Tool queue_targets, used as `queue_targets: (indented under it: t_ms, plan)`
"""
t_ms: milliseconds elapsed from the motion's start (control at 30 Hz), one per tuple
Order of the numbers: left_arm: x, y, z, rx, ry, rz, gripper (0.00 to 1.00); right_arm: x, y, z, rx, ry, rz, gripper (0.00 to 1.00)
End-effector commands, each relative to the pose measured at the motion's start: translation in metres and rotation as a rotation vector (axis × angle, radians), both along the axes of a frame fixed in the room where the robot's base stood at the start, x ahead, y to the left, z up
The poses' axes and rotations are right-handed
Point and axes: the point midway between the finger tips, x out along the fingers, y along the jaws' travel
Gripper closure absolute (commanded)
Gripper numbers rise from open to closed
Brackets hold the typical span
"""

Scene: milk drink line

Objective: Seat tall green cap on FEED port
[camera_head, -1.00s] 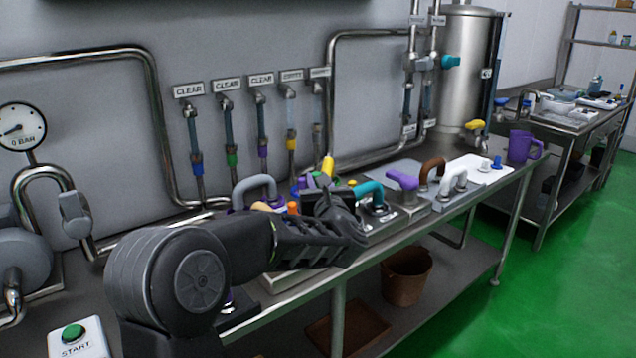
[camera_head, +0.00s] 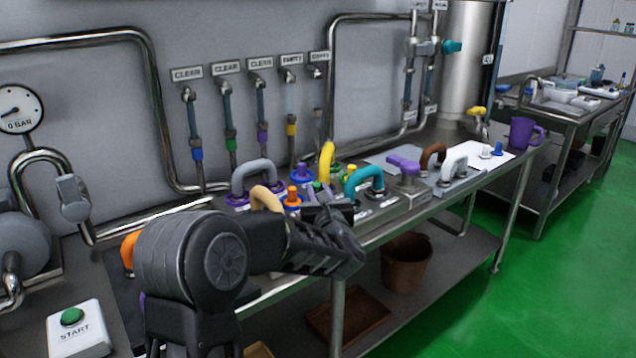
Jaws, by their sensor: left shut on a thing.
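My left gripper (camera_head: 330,215) is shut in front of the row of coloured fittings on the bench. It holds a thing that is mostly hidden by the dark fingers. A small green patch (camera_head: 317,187) shows just above the fingers, beside purple, and fits the tall green cap. Its full shape and tilt cannot be seen. The FEED port cannot be picked out, as no label on the bench fittings is readable. My right gripper is not in view.
Close to the gripper stand an orange cap (camera_head: 293,196), a yellow handle (camera_head: 327,160), a teal handle (camera_head: 364,178) and a grey handle (camera_head: 254,174). A purple handle (camera_head: 404,165) stands further right. A START button box (camera_head: 78,330) is at lower left. Pipes line the wall.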

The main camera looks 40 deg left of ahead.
Motion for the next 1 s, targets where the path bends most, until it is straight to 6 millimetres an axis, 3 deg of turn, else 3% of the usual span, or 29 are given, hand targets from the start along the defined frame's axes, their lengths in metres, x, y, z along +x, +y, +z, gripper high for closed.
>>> queue_targets:
  t_ms: [267,400,633,1000]
  plan:
    - [0.000,0.000,-0.032,0.001,0.002,-0.001,1.00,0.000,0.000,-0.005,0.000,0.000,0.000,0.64]
    - [0.000,0.000,-0.046,0.001,-0.001,0.000,1.00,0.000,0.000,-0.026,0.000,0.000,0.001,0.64]
    - [0.000,0.000,-0.054,0.001,-0.002,0.000,1.00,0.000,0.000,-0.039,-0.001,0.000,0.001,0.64]
    - [0.000,0.000,-0.054,0.001,-0.001,0.000,1.00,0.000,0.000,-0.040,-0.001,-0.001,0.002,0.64]
